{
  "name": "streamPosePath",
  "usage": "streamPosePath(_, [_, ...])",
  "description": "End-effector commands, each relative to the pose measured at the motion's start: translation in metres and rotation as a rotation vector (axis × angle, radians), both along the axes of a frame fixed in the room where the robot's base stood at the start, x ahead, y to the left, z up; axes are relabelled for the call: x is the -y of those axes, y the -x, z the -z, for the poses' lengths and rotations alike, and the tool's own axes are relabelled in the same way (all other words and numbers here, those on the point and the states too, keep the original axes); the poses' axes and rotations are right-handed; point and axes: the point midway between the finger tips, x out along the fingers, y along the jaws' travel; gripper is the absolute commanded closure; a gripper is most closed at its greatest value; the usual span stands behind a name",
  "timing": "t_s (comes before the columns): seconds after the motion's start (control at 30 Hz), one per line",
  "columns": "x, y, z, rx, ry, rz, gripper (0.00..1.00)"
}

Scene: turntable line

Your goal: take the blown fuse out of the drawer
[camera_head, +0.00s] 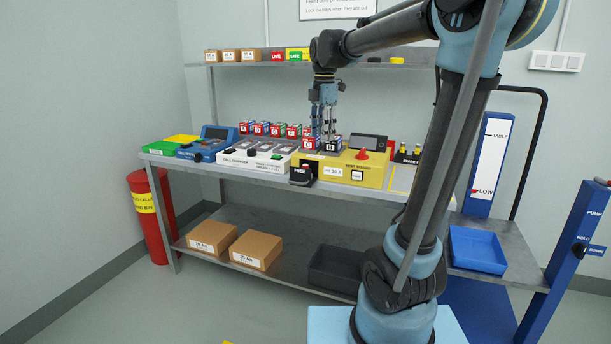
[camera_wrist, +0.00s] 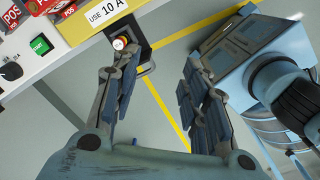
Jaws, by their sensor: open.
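The black fuse drawer (camera_head: 303,176) sticks out from the front of the yellow test board (camera_head: 374,172). In the wrist view the open drawer (camera_wrist: 136,58) holds a small upright piece with a red and pale top (camera_wrist: 121,43), which looks like the fuse. Whether it is blown cannot be seen. My gripper (camera_head: 325,137) points down over the board area in the head view, empty. In the wrist view my gripper (camera_wrist: 158,68) has its fingers well apart. The left fingertip appears beside the drawer, and the fuse is outside the finger gap.
Red and black-fronted cells (camera_head: 308,138) stand on the board near my fingers. A white charger (camera_head: 255,155) with several cells is to the left. A red mushroom button (camera_head: 363,154) rises at right. A blue tray (camera_head: 477,250) lies lower right. Floor in front is clear.

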Motion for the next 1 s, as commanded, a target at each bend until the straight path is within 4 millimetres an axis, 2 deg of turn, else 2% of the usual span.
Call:
streamPosePath(0.03, [-0.013, -0.013, -0.006, -0.005, 0.004, -0.083, 0.59])
streamPosePath(0.2, [-0.043, -0.038, -0.017, -0.021, 0.013, -0.312, 0.59])
streamPosePath(0.43, [-0.059, -0.051, -0.018, -0.029, 0.018, -0.434, 0.59])
streamPosePath(0.57, [-0.059, -0.051, -0.002, -0.029, 0.017, -0.439, 0.59])
streamPosePath(1.0, [-0.059, -0.051, 0.074, -0.029, 0.017, -0.436, 0.59])
